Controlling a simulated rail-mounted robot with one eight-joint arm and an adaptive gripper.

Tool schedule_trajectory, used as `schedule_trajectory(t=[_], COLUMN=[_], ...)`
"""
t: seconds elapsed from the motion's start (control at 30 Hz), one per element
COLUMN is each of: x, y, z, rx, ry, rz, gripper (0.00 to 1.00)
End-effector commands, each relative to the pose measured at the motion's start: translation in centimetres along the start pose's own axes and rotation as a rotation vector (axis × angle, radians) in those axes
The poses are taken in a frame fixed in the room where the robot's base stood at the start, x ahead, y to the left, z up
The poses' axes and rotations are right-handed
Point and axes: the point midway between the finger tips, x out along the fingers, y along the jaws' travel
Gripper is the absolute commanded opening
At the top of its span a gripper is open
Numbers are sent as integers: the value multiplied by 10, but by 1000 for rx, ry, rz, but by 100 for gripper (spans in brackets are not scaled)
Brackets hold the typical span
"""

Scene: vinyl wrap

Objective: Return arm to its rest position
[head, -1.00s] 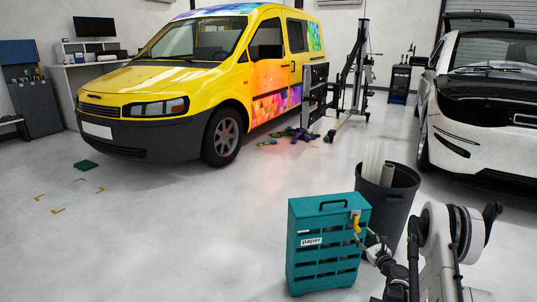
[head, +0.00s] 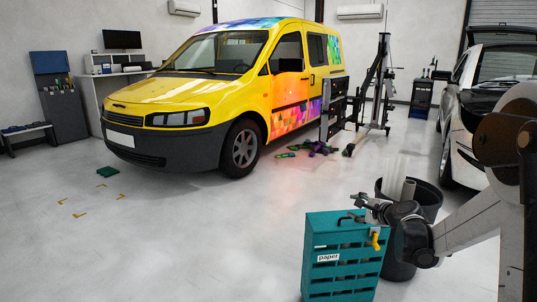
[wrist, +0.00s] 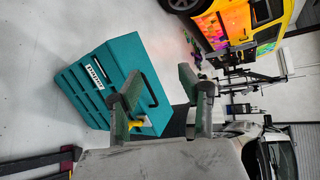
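My gripper (head: 366,205) is above the back right top edge of a teal slatted box labelled "paper" (head: 345,270). In the wrist view my gripper (wrist: 158,97) has its two green-faced fingers apart, and I see nothing held between them. The teal box (wrist: 95,75) lies beyond the fingers, with its black handle partly behind them. A small yellow item (head: 376,240) is at the box's upper right side. It also shows in the wrist view (wrist: 135,124), partly hidden by one finger. My arm reaches in from the right in the head view.
A dark bin (head: 428,197) with pale rolls stands right behind the box. A yellow van (head: 190,105) with a colourful wrap is at the back, with scraps (head: 315,147) beside it. A white car (head: 462,145) is at right. The floor at left front is mostly clear.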

Motion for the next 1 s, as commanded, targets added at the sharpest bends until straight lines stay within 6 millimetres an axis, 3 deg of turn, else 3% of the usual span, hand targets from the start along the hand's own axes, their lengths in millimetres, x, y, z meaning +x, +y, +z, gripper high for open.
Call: schedule_trajectory(t=[0.1,0.47,0.7,1.0], x=[-25,-106,-166,-242], y=[-5,1,20,58], z=[32,108,146,180], rx=[-119,-485,-726,-1028], ry=[0,-3,-16,-42], rz=[50,199,297,421], gripper=[38,38,38,38])
